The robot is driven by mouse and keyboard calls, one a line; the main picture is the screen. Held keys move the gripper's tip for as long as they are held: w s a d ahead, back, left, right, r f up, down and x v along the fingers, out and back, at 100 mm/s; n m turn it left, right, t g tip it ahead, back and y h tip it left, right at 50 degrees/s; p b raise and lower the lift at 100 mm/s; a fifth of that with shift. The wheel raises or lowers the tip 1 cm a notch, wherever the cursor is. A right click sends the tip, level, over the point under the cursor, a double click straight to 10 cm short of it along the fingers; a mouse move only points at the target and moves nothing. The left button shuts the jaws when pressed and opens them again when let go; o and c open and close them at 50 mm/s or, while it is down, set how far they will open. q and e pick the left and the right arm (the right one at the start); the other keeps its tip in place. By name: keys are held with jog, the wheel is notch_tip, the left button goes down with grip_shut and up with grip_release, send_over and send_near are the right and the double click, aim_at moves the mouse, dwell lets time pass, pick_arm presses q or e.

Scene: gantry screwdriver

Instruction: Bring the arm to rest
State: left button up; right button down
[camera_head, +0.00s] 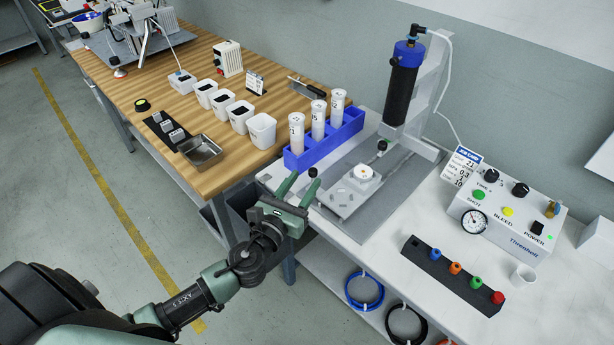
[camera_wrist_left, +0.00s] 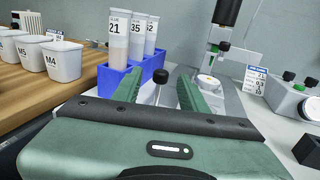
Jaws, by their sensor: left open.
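My left gripper (camera_head: 297,187) is open and empty, with its two green fingers above the near left edge of the white bench. It also shows in the left wrist view (camera_wrist_left: 190,92), where a small black knob on a post (camera_wrist_left: 160,84) appears between the fingers, beyond them. The left arm reaches in from the lower left of the head view. The gantry's plate (camera_head: 350,190) lies just right of the fingers, with a small white round part on a block (camera_head: 361,175). My right gripper is not in view.
A blue rack (camera_head: 327,143) with white labelled tubes stands just behind the gripper. A black dispenser cylinder (camera_head: 402,85) hangs over the gantry. A control box (camera_head: 507,213) and a black holder with coloured tips (camera_head: 453,275) are at right. White bins (camera_head: 240,118) stand on the wooden table.

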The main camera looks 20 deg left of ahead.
pick_arm(q)
jog(key=s+a+f+n+g+y, duration=0.3)
jog(key=s+n, duration=0.2)
jog(key=n, duration=0.6)
jog(key=s+a+f+n+g+y, duration=0.25)
jog(key=s+n+g, duration=0.2)
jog(key=n, duration=0.55)
jog(key=s+d+f+n+g+h, duration=0.3)
jog(key=s+d+n+g, duration=0.1)
jog(key=s+n, duration=0.4)
jog(key=s+d+f+n+g+h, duration=0.25)
jog(key=s+d+n, duration=0.3)
jog(key=s, duration=0.45)
notch_tip(320, 180, down, 26)
jog(key=s+f+g+p, duration=0.1)
jog(key=s+g, duration=0.1)
jog(key=s+a+f+g+p, duration=0.1)
jog(key=s+a+f, duration=0.2)
jog(key=s+f, duration=0.9)
jog(key=s, duration=0.4)
jog(key=shift+a+f+y, duration=0.3)
jog(key=shift+a+f, duration=0.1)
